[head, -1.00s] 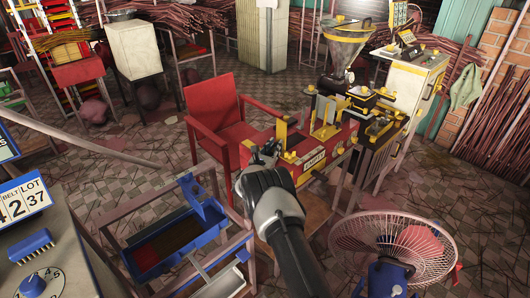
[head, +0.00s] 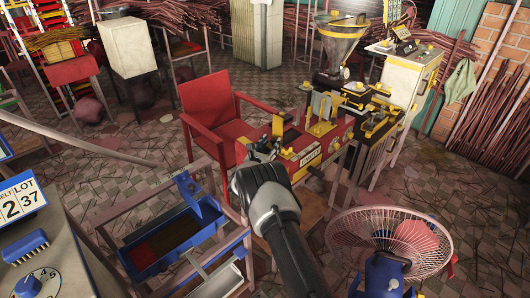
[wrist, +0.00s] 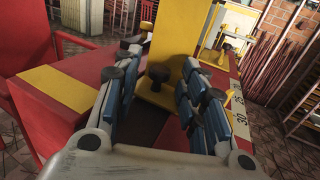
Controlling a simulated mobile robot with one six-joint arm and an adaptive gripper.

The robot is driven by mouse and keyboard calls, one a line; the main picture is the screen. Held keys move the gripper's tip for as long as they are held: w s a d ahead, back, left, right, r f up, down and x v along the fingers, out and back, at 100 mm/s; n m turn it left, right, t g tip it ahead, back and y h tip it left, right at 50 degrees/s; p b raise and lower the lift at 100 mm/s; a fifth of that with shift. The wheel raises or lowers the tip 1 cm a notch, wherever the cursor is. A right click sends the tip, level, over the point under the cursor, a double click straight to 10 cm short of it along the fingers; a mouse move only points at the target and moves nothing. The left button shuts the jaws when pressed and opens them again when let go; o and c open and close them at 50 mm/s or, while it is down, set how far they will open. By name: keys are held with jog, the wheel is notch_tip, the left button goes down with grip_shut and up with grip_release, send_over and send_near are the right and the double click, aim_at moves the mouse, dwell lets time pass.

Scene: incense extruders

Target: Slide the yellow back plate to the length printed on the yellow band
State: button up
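The yellow back plate (wrist: 170,48) stands upright on the red bench (wrist: 90,70) in the wrist view, with a dark round knob (wrist: 158,74) on its near side. My gripper (wrist: 160,60) is open, with its blue-padded fingers spread left and right of the knob; I see no firm contact. In the head view my gripper (head: 263,147) is at the left end of the red bench, beside the small yellow plate (head: 278,126). A pale scale strip (wrist: 240,128) with numbers, 30 among them, runs along the bench's right edge.
A red chair (head: 208,108) stands just behind the bench. A funnel-topped extruder (head: 343,45) is at its right. A fan (head: 391,245) stands front right, and a blue tray (head: 170,238) on a frame lies front left.

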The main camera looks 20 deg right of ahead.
jog(key=v, duration=1.1)
jog(key=shift+a, duration=0.15)
jog(key=shift+s+r, duration=0.1)
jog(key=s+d+r+m+g+h, duration=0.1)
jog(key=s+d+r+m+g, duration=0.25)
jog(key=r, duration=0.25)
jog(key=s+d+r+m+g+h, duration=0.1)
jog(key=s+d+r+m+g, duration=0.2)
jog(key=r, duration=0.4)
jog(key=s+r+m+g+y, duration=0.1)
jog(key=s+r+m+g, duration=0.1)
jog(key=s+r+m, duration=0.45)
jog(key=s+r+m+g+y, duration=0.1)
jog(key=s+m+g+y, duration=0.15)
jog(key=s, duration=0.65)
jog(key=s+a+r+m+t+y, duration=0.1)
jog(key=s+a+m+y, duration=0.4)
jog(key=s+a, duration=0.4)
jog(key=s+a+r+m+t+y, duration=0.1)
jog(key=s+a+m+y, duration=0.5)
jog(key=s+a, duration=0.4)
jog(key=s, duration=0.6)
jog(key=shift+t, duration=0.4)
